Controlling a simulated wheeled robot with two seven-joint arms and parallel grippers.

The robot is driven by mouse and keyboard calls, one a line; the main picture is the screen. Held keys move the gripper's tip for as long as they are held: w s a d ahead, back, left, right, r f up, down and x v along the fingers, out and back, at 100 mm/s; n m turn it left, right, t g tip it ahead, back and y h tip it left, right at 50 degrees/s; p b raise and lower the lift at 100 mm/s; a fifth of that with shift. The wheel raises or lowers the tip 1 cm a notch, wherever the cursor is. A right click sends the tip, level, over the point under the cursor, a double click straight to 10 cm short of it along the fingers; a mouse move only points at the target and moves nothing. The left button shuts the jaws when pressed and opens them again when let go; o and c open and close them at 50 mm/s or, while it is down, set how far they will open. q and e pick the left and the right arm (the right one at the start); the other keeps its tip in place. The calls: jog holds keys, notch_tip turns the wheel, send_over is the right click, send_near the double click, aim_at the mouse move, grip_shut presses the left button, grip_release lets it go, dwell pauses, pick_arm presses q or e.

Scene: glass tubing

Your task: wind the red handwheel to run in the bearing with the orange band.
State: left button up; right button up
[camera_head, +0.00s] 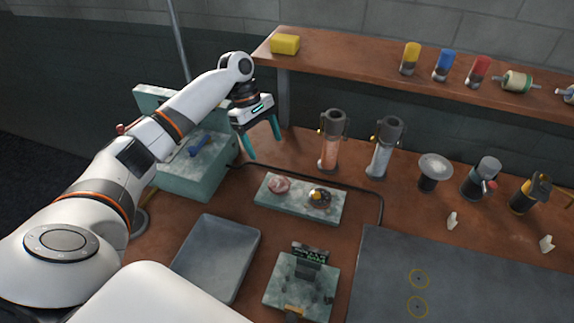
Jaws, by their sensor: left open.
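No red handwheel can be made out for certain. A small red knob (120,129) shows at the left of the teal box, partly behind my left arm. Another small red part (490,185) sits on the side of a dark cylinder with a grey cap (488,166) at the right. No bearing with an orange band is clearly seen. A small device (301,283) on a greenish plate has an orange-yellow part at its front edge. My left gripper (263,143) is open and empty, fingers pointing down, between the teal box and the glass cylinders. My right gripper is out of view.
The teal box (190,177) stands open at the left. A grey tray (180,262), a plate with two small parts (270,204), two glass cylinders (330,150) (382,158) and a dark mat (470,290) occupy the bench. A shelf (370,70) runs behind.

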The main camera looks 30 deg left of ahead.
aim_at(279, 182)
pick_arm(q)
jog(key=x, duration=0.4)
jog(key=p+x, duration=0.1)
jog(key=x, duration=0.2)
jog(key=p+x, duration=0.1)
jog(key=x, duration=0.3)
jog(key=shift+s+d+f, duration=0.1)
jog(key=shift+s+f, duration=0.2)
jog(key=shift+f, duration=0.05)
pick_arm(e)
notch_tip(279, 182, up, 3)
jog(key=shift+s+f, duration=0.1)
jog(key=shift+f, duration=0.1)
pick_arm(q)
jog(key=c, duration=1)
jog(key=shift+w+r+m+p, duration=0.1)
jog(key=shift+m+p, duration=0.2)
jog(key=shift+p, duration=0.05)
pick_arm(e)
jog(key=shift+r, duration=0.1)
